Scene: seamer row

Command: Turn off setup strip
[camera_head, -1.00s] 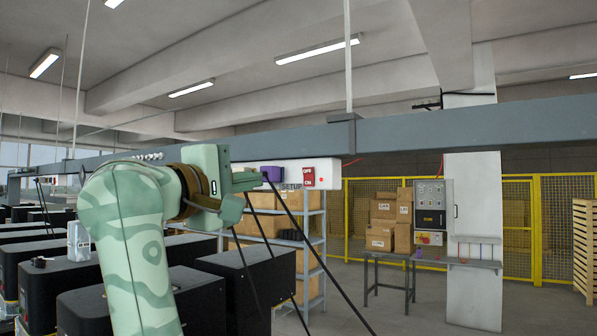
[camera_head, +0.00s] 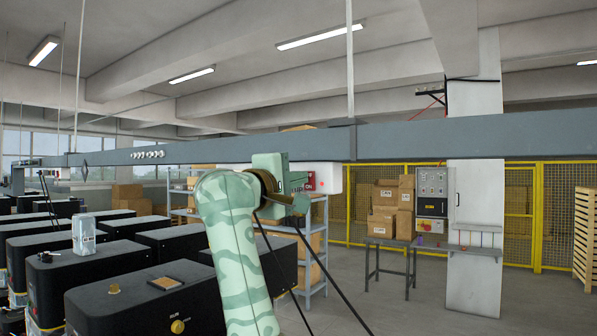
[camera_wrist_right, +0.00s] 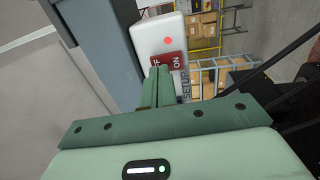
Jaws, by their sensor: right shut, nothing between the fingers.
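The setup strip (camera_head: 331,179) is a white box fixed along the grey overhead beam. My right gripper (camera_head: 301,184) hides most of it in the head view. In the right wrist view the strip (camera_wrist_right: 151,34) shows a bright red round light (camera_wrist_right: 168,41), a dark red rocker switch (camera_wrist_right: 173,62) marked OFF and ON, and the letters SETUP. My right gripper (camera_wrist_right: 158,71) is shut and empty there, its fingertips over the OFF side of the switch. I cannot tell whether they touch it. My left gripper is out of view.
The grey beam (camera_head: 440,138) runs across just above the strip. Black cables hang below the gripper. Black machines (camera_head: 150,300) stand in rows at the left. A shelf rack (camera_head: 315,235) with boxes stands behind the arm. The floor at the right is open.

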